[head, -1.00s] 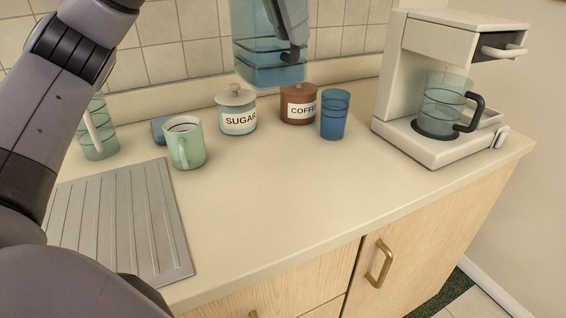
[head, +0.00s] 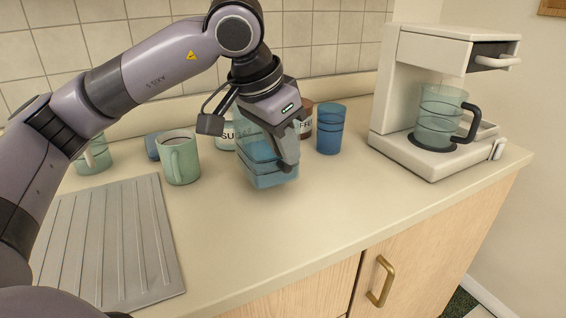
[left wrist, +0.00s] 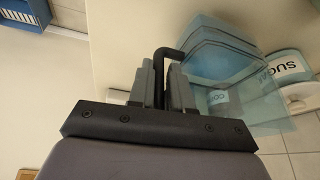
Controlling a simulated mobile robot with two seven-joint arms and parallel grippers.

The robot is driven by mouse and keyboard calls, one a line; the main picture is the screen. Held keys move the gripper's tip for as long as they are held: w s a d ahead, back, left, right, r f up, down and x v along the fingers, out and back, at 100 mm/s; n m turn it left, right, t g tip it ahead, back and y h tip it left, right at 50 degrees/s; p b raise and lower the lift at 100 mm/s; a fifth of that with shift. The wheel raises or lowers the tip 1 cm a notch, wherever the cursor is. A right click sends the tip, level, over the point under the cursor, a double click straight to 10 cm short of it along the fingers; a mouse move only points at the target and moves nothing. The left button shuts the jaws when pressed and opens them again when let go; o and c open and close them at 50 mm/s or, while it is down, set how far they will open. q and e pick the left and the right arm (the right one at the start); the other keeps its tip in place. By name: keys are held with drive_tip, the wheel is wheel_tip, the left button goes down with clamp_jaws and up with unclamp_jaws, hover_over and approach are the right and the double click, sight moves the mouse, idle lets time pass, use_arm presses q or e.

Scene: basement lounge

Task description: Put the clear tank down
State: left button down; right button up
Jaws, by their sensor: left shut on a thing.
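The clear tank (head: 268,178), a bluish see-through box, is upright over the counter in front of the canisters. My left gripper (head: 287,150) is shut on it at its near right side. In the left wrist view the tank (left wrist: 225,65) is to the right of my left gripper (left wrist: 164,75), with its dark handle (left wrist: 170,51) at the fingers. A faint shadow lies under the tank; I cannot tell whether its bottom touches the counter. My right gripper is out of view.
A green mug (head: 181,163) stands left of the tank, a blue cup (head: 331,130) to its right. The coffee machine (head: 392,85) holds a glass jug (head: 438,112). Sugar and coffee canisters are partly hidden behind my gripper. The counter (head: 270,240) in front is clear.

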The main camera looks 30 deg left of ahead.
use_arm(q)
wheel_tip(320, 180, down, 3)
drive_tip(key=shift+f, duration=0.1)
drive_tip(key=c, duration=1.1)
unclamp_jaws()
drive_tip(key=shift+o, duration=0.2)
approach(285, 167)
drive_tip(key=shift+p+v, duration=0.45)
drive_tip(key=shift+v, duration=1.15)
